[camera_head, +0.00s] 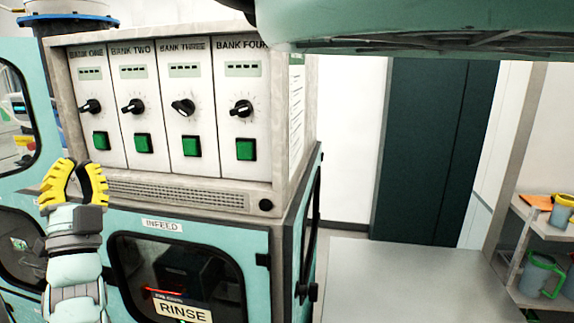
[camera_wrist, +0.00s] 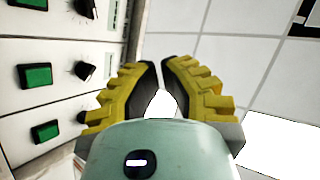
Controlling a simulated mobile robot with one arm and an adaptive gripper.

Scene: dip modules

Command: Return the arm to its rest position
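My gripper (camera_head: 76,168) is at the left of the head view, in front of the left part of the control box, pointing up. Its two yellow fingers with dark pads lean together, and their tips nearly meet. The wrist view also shows the fingers (camera_wrist: 161,64), with only a narrow gap at the tips and nothing between them. In the head view the gripper is near the Bank One panel (camera_head: 92,120), below its green button (camera_head: 100,141). I cannot tell whether it touches the box.
The control box (camera_head: 190,190) has four knob panels and stands on a teal cabinet (camera_head: 215,238) marked INFEED and RINSE. A teal structure (camera_head: 420,42) hangs over the top right. A grey surface (camera_head: 410,285) is bare. A shelf (camera_head: 545,225) with jugs stands at right.

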